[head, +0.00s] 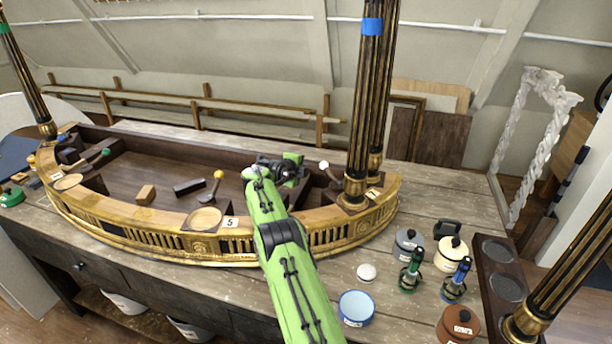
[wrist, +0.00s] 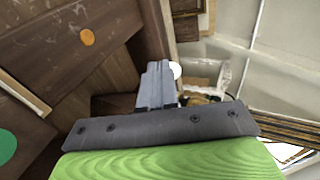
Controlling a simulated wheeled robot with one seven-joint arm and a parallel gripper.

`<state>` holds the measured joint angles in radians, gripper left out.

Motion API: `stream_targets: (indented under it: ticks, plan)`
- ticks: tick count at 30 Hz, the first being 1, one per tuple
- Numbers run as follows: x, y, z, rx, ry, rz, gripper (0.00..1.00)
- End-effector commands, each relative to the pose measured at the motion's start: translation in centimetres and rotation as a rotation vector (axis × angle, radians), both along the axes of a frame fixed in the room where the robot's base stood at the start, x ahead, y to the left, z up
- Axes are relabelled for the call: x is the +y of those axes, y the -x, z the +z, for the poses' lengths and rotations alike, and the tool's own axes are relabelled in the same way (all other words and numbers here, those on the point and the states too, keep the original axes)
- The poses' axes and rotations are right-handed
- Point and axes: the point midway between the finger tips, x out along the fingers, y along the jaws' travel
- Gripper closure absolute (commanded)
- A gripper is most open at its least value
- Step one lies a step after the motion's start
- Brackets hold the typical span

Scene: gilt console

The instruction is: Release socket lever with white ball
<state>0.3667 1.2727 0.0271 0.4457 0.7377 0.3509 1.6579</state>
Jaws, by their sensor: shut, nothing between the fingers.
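The white ball (head: 324,165) tops a dark lever at the right end of the gilt console, just left of the black-and-gold column. In the wrist view the white ball (wrist: 177,70) shows beside the tip of my gripper, partly hidden by it. My gripper (head: 297,163) is over the right part of the console tray, just left of the ball. In the wrist view my gripper (wrist: 160,70) has its grey fingers together and holds nothing. I cannot tell whether it touches the ball or lever. The lever's socket is largely hidden.
The column (head: 363,120) stands close right of the lever. A yellow-ball lever (head: 218,175) and a green-ball lever (head: 105,153) are farther left. Loose blocks (head: 146,194) lie in the tray. Pots, bottles and a blue-rimmed bowl (head: 356,306) crowd the table's front right.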

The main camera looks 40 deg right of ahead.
Motion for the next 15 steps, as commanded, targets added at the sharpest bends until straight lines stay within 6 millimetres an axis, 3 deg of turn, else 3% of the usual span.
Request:
stream_targets:
  ticks: [3, 9, 15]
  plan:
    - [3.2, -0.5, 1.2, -0.004, 0.0, 0.013, 1.0]
    - [6.9, -0.7, 3.4, -0.004, 0.001, 0.012, 1.0]
    - [8.2, -0.6, 4.1, -0.003, 0.001, 0.009, 1.0]
